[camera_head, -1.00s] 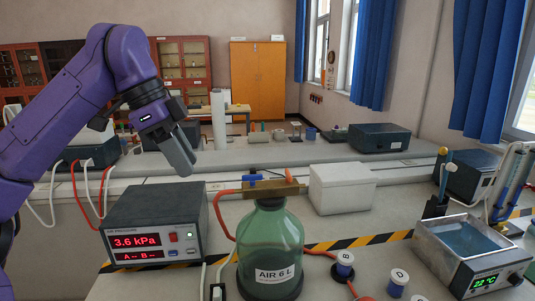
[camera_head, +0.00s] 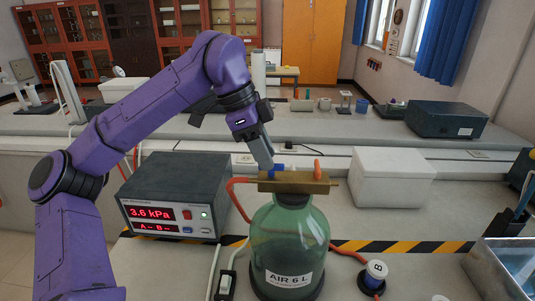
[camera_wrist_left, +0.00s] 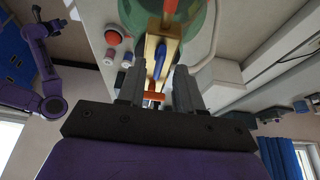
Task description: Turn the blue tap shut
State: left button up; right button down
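The blue tap (camera_head: 279,171) sits on the left part of a brass block (camera_head: 300,186) on top of a green glass bottle (camera_head: 288,243) marked AIR 6 L. An orange tap (camera_head: 318,170) stands on the block's right part. My left gripper (camera_head: 265,163) points down at the blue tap and partly hides it. In the left wrist view, its two grey fingers (camera_wrist_left: 157,84) are apart, and the blue tap (camera_wrist_left: 160,60) shows ahead in the gap, its lever roughly along the block. I cannot tell whether a finger touches it. I cannot make out my right gripper.
A pressure box (camera_head: 175,197) reading 3.6 kPa stands left of the bottle, with an orange hose beside it. A white box (camera_head: 392,178) stands right. A blue-capped weight (camera_head: 373,275) and a switch (camera_head: 226,284) are near the bottle's foot. A metal bath (camera_head: 505,268) is at far right.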

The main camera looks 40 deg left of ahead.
pick_arm(q)
jog(key=shift+w+d+f, duration=0.25)
jog(key=shift+w+f, duration=0.15)
jog(key=shift+f, duration=0.25)
jog(key=shift+s+r, duration=0.15)
jog(key=shift+s, duration=0.3)
jog(key=shift+c, duration=1.2)
jog(key=shift+w+a, duration=0.1)
jog(key=shift+w, duration=0.05)
grip_shut()
